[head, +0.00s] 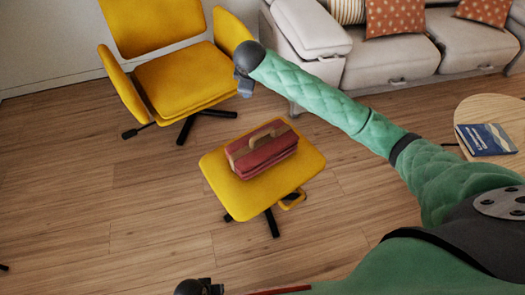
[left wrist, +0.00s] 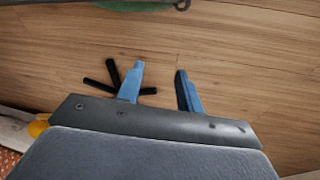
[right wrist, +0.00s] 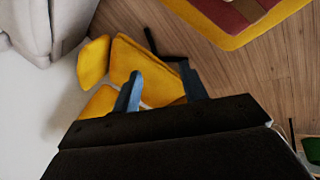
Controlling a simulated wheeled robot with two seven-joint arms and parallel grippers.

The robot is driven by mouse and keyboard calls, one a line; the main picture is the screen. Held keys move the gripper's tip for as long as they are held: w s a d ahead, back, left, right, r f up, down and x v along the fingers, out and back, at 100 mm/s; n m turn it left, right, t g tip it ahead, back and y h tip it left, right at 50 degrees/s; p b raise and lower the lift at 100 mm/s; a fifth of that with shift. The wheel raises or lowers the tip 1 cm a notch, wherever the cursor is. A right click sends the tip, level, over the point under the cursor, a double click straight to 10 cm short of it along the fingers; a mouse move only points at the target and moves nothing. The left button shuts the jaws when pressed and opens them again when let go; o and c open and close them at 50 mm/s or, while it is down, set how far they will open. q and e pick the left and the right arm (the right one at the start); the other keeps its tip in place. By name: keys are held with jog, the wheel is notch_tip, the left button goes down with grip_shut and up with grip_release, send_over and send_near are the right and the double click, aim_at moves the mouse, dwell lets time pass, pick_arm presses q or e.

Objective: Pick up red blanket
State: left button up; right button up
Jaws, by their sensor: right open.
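The red blanket (head: 272,154) is a folded bundle with a tan band and handle. It lies on the yellow footstool (head: 225,190). A corner of it shows at the top of the right wrist view (right wrist: 222,12). My right gripper (head: 245,88) is open and empty, above and beyond the blanket, near the yellow chair. Its blue fingers stand apart in the right wrist view (right wrist: 160,88). My left gripper (left wrist: 160,82) is open and empty over bare floor in the left wrist view. In the head view, only a dark part of the left arm's end shows at the bottom edge.
A yellow chair (head: 185,78) stands behind the footstool. A light sofa (head: 385,62) with cushions is at the back right. A round wooden table (head: 485,108) with a blue book (head: 487,139) is at the right. The wooden floor left of the footstool is clear.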

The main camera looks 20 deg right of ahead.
notch_tip(320, 180, down, 5)
jog(key=d+n+g, duration=0.2)
jog(key=d, duration=0.1)
jog(key=n+g+y, duration=0.1)
jog(key=n+g, duration=0.3)
jog(key=n, duration=0.3)
send_over(263, 132)
jog(key=f, duration=0.8)
jog(key=shift+w+a+f, duration=0.25)
jog(key=shift+a+f, duration=0.1)
jog(key=shift+f, duration=1.25)
jog(key=shift+s+d+f, duration=0.15)
jog(key=shift+f, duration=1.2)
jog(key=shift+s+d+f, duration=0.1)
jog(key=shift+d+f, duration=0.05)
jog(key=shift+f, duration=1.15)
pick_arm(q)
jog(key=w+d+f+t+h, duration=0.1)
jog(key=w+d+f+t, duration=0.2)
jog(key=w+f+t, duration=0.2)
jog(key=shift+d+f+n+t+h, duration=0.25)
jog(key=shift+f+n+t+h, duration=0.05)
jog(key=shift+t, duration=0.1)
pick_arm(e)
grip_shut()
